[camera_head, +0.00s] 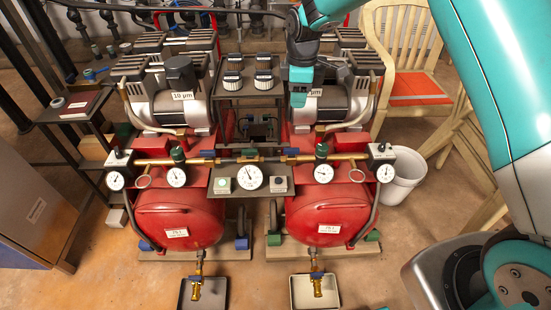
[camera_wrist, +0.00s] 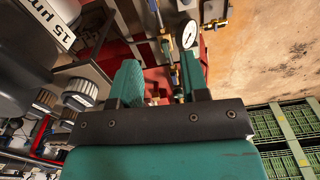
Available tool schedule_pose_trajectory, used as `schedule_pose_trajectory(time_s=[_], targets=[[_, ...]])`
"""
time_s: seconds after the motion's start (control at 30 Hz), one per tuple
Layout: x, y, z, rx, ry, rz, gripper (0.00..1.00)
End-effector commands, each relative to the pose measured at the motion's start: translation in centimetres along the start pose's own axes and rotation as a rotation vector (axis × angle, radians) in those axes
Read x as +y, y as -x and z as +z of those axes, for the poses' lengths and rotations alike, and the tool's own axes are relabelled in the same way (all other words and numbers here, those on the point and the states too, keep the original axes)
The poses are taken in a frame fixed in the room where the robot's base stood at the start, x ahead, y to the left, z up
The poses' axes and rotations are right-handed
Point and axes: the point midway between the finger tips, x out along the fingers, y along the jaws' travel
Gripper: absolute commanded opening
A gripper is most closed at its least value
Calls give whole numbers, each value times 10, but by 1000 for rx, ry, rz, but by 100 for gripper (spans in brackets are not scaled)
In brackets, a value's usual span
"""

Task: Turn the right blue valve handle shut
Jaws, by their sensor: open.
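The right blue valve handle (camera_head: 290,151) is a small blue piece on the brass pipe, right of the central gauge. A matching left blue handle (camera_head: 207,154) is on the same pipe. My gripper (camera_head: 298,98) hangs above and behind the right handle, in front of the right compressor motor, apart from the pipe. In the wrist view its two green fingers (camera_wrist: 160,85) are spread with nothing held between them. Brass fittings and a white gauge (camera_wrist: 190,35) show beyond the fingertips there; I cannot clearly pick out the blue handle in that view.
Two red tanks (camera_head: 175,222) stand below the pipe. Green-topped regulators (camera_head: 320,153), a central gauge (camera_head: 250,177) and a black filter rack (camera_head: 248,95) crowd the handle. A white bucket (camera_head: 402,180) and a wooden chair (camera_head: 408,70) stand right.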

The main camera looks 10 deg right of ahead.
Motion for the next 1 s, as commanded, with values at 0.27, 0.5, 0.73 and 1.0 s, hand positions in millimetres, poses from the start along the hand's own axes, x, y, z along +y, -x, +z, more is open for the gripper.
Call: schedule_pose_trajectory(time_s=[0.27, 0.5, 0.73, 1.0], targets=[[21, -45, 9, -28, 58, 0, 42], [20, -88, 12, -29, 56, -4, 42], [20, -141, 12, -28, 57, -3, 42], [20, -192, 12, -27, 57, -1, 42]])
